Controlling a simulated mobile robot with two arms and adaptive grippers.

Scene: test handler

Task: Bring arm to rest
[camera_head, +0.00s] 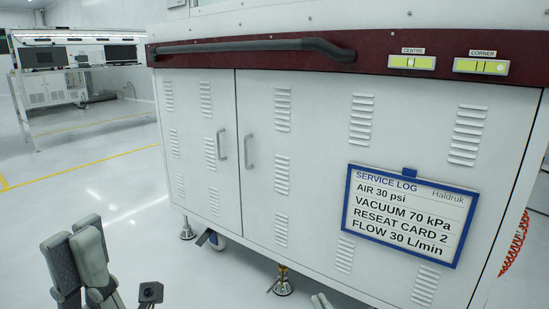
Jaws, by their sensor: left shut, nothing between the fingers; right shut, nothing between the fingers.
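My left gripper (77,243) shows at the lower left, its grey fingers pointing up. Its fingers are together with nothing held between them. It is in front of the open floor, left of the white cabinet.
The white handler cabinet (315,150) fills the middle and right, with a dark bar handle (240,46) and a blue-framed service log sign (408,215). Levelling feet (283,288) stand below. A workbench (75,42) is far left. Floor at left is clear.

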